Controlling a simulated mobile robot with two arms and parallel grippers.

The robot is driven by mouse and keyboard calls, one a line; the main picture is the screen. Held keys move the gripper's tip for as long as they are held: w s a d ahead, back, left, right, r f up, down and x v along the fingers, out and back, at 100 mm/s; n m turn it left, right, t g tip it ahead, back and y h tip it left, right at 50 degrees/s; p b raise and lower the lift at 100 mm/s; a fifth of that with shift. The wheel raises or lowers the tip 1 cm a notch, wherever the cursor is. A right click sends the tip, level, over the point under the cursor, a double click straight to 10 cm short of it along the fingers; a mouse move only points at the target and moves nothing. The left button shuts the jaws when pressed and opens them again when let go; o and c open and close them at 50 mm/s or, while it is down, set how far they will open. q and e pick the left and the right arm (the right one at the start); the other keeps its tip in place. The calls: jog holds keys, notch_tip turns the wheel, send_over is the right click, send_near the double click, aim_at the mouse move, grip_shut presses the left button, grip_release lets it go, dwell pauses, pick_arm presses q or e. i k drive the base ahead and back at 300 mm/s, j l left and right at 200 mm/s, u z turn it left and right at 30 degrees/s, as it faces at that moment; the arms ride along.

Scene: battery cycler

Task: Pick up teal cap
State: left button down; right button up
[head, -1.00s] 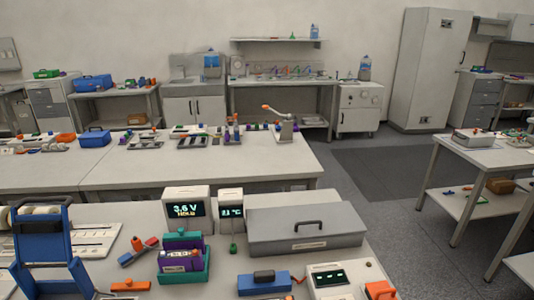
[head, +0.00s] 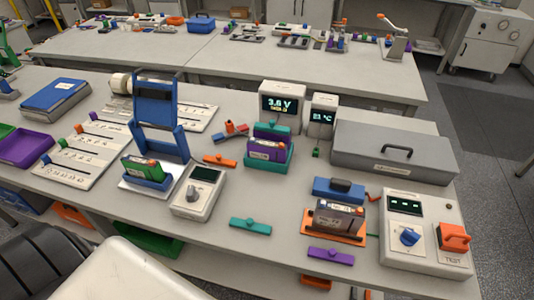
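The teal cap (head: 250,225) is a flat teal bar with a small raised knob. It lies on the near part of the bench in the head view, close to the front edge, with bare surface around it. It is between the grey meter (head: 198,192) at its left and the battery in an orange holder (head: 334,222) at its right. Neither of my grippers shows in this view.
An orange cap (head: 220,160) and a purple cap (head: 331,256) of like shape lie on the bench (head: 225,245). A blue frame stand (head: 156,105), a teal holder (head: 267,165), a tester box (head: 421,237) and a grey lidded case (head: 394,158) stand around.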

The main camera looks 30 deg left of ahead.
aim_at(249, 225)
jog(key=i+j+u, duration=0.1)
jog(key=u, duration=0.35)
jog(key=i+j+u, duration=0.1)
jog(key=u, duration=0.4)
